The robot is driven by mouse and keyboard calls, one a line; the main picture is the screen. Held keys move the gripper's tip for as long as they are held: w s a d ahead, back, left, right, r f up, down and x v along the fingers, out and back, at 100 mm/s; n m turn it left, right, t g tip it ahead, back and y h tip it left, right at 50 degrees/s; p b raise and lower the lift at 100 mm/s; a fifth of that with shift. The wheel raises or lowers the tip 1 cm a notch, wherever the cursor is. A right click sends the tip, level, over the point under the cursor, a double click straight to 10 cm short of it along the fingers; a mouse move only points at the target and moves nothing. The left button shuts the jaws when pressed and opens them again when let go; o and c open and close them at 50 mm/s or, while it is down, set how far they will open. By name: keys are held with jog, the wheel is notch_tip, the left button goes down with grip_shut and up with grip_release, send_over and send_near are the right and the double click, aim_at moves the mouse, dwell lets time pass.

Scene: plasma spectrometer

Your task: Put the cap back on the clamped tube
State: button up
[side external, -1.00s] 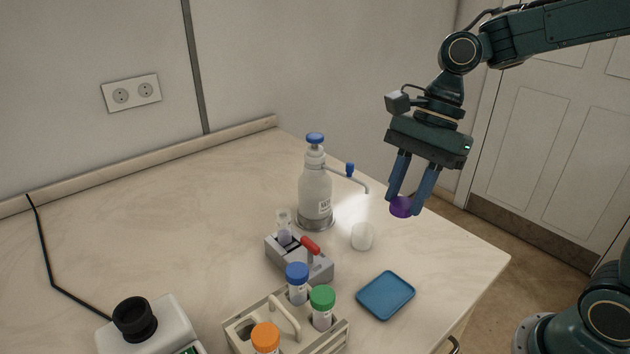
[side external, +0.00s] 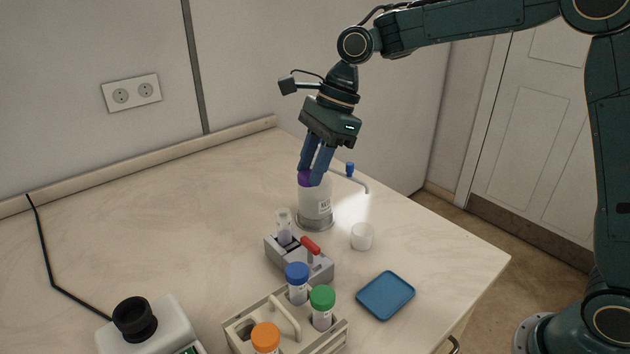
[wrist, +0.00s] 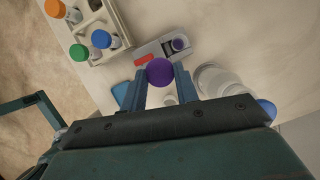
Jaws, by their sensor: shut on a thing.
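My gripper (side external: 311,178) is shut on a purple cap (side external: 305,178), held in the air in front of the bottle in the side view. The cap also shows between the fingers in the wrist view (wrist: 159,71). The uncapped clear tube (side external: 284,228) stands upright in the grey clamp (side external: 318,268), which has a red lever (side external: 310,245). In the wrist view the tube's open top (wrist: 178,45) lies just beyond the cap, to its upper right. The cap is above the tube and apart from it.
A dispenser bottle (side external: 314,205) with a side spout stands behind the clamp. A white cup (side external: 362,236) and a blue tray (side external: 386,295) are to its right. A rack (side external: 283,335) with blue, green and orange capped tubes stands in front.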

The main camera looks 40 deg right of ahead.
jog(key=shift+m, duration=0.5)
jog(key=w+a, duration=0.1)
jog(key=w, duration=0.2)
jog(key=w+a+f, duration=0.1)
jog(key=shift+w+a, duration=0.2)
jog(key=shift+a, duration=0.15)
jog(key=shift+f, duration=0.25)
jog(key=shift+f, duration=2.9)
jog(key=shift+f, duration=0.2)
jog(key=o, duration=1.6)
jog(key=shift+c, duration=0.2)
jog(key=shift+r, duration=0.2)
